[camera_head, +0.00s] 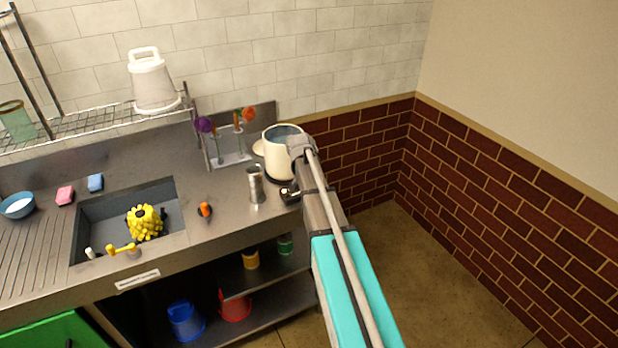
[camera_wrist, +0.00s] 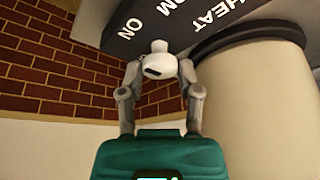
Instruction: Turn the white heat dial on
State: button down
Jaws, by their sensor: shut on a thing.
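The white heat dial (camera_wrist: 160,62) sits on a dark grey panel in the wrist view, with a dark mark on its face. White letters "ON" and "HEAT" and part of another word show on the panel, partly cut off. My gripper (camera_wrist: 161,88) has its two grey fingers on either side of the dial, shut on it. In the head view my gripper (camera_head: 289,193) is at the counter's right end, in front of the cream pot (camera_head: 276,162). The dial is hidden there by my arm.
A metal cylinder (camera_head: 256,186) stands close left of my gripper. A flower rack (camera_head: 232,159) is behind it. The sink (camera_head: 95,212) holds a yellow object (camera_head: 145,222). A brick wall (camera_head: 510,210) stands right, with open floor before it.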

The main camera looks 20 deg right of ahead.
jog(key=shift+c, duration=1.5)
grip_release()
jog(key=s+a+f+n+g+y, duration=0.1)
jog(key=s+a+n+g+y, duration=0.2)
jog(key=s+a, duration=1.9)
jog(key=s+n, duration=0.4)
jog(key=n, duration=0.1)
jog(key=shift+f+n, duration=0.25)
jog(key=shift+n, duration=0.15)
jog(key=shift+w, duration=0.1)
